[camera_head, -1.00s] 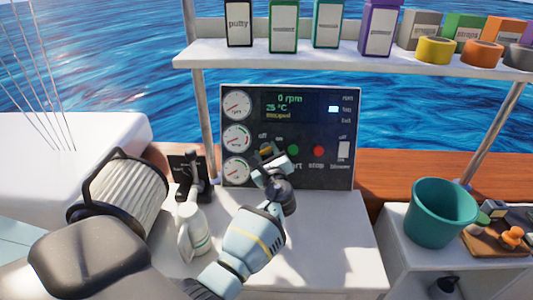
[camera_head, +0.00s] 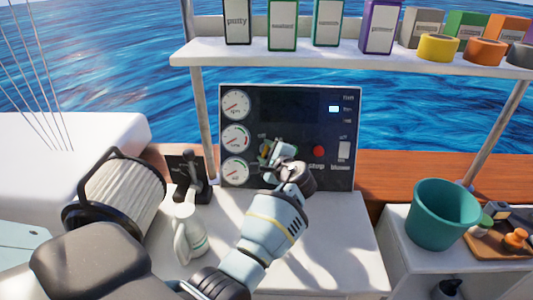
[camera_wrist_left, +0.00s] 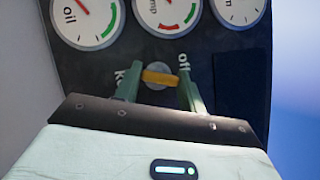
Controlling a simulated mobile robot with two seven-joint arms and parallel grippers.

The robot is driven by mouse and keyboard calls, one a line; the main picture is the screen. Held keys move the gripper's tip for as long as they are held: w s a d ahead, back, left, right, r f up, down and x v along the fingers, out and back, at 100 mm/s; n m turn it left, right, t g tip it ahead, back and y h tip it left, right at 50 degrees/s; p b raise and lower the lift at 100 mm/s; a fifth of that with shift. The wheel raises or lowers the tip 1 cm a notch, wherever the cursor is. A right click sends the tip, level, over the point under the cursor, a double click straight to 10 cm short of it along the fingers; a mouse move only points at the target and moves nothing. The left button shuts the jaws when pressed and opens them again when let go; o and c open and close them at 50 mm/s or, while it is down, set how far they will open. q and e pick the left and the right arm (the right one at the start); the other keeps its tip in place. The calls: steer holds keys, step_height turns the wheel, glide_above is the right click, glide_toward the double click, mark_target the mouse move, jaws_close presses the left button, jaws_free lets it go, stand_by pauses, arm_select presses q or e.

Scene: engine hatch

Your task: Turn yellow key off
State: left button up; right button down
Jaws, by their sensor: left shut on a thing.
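The yellow key (camera_wrist_left: 160,79) sits on the dark engine panel (camera_head: 290,110). In the left wrist view it lies nearly crosswise between the two green fingers of my left gripper (camera_wrist_left: 158,88), with an "off" label beside the right finger. My left gripper (camera_head: 275,152) is shut on the key at the panel's lower left, beside the gauges. In the head view the gripper mostly hides the key and the nearby start button. The panel's display area is dark. My right gripper is not in view.
A red stop button (camera_head: 318,151) and a white blower switch (camera_head: 344,150) are right of the gripper. A shelf (camera_head: 350,57) with boxes and tape rolls hangs above.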

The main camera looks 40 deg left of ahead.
arm_select(q)
steer(key=shift+r+n+g+h, duration=0.1)
steer(key=shift+n+g+h, duration=0.55)
steer(key=shift+n, duration=1.35)
steer(key=o, duration=1)
steer(key=p+v, duration=0.1)
steer(key=v, duration=0.6)
steer(key=shift+d+r, duration=0.15)
steer(key=shift+d, duration=0.25)
